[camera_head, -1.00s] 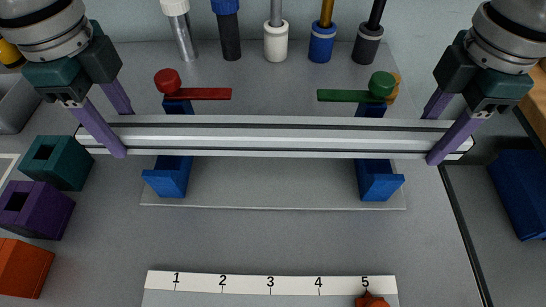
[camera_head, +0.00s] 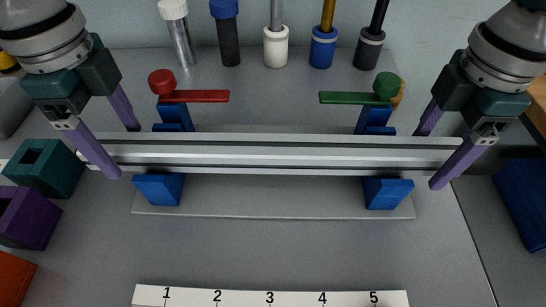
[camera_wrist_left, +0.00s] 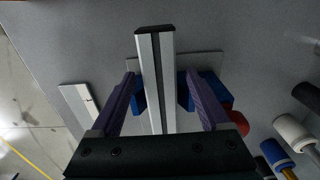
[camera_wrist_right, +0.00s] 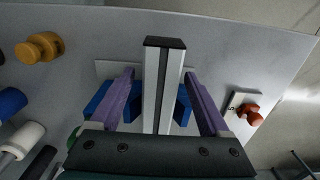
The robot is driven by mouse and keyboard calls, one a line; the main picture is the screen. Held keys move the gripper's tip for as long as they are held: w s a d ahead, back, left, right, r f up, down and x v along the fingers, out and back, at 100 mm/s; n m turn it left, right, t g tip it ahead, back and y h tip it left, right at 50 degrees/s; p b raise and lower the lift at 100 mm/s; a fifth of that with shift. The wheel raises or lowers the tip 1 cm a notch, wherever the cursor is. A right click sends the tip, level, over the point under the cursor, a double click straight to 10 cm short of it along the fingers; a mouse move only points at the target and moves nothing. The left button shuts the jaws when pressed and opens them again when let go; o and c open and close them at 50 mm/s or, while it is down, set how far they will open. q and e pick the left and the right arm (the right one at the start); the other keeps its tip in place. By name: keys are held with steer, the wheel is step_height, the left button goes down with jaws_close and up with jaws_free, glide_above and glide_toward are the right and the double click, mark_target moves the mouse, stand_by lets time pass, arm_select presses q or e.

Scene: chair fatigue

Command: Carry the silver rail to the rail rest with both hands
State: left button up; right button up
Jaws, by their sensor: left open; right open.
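The silver rail (camera_head: 285,153) lies level across the two blue supports of the rail rest, left (camera_head: 158,189) and right (camera_head: 388,193), on a grey plate. It sits between their front and rear blue parts; its underside contact is hidden. My left gripper (camera_head: 125,152) is open around the rail's left end, a purple finger on each side. In the left wrist view the rail (camera_wrist_left: 156,85) shows gaps to both fingers. My right gripper (camera_head: 432,158) is open around the right end, with gaps also visible beside the rail (camera_wrist_right: 163,90) in the right wrist view.
A red lever (camera_head: 195,96) and a green lever (camera_head: 353,98) stand behind the rail. Several upright tools line the back. Teal (camera_head: 45,168) and purple (camera_head: 28,215) blocks stand left, a blue block (camera_head: 520,200) right. A numbered strip (camera_head: 270,297) lies in front.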

steer(key=shift+r, duration=0.2)
arm_select(q)
step_height(320, 180, up, 11)
steer(key=shift+r, duration=0.15)
arm_select(e)
step_height(320, 180, up, 12)
steer(key=shift+f, duration=0.15)
stand_by(0.4)
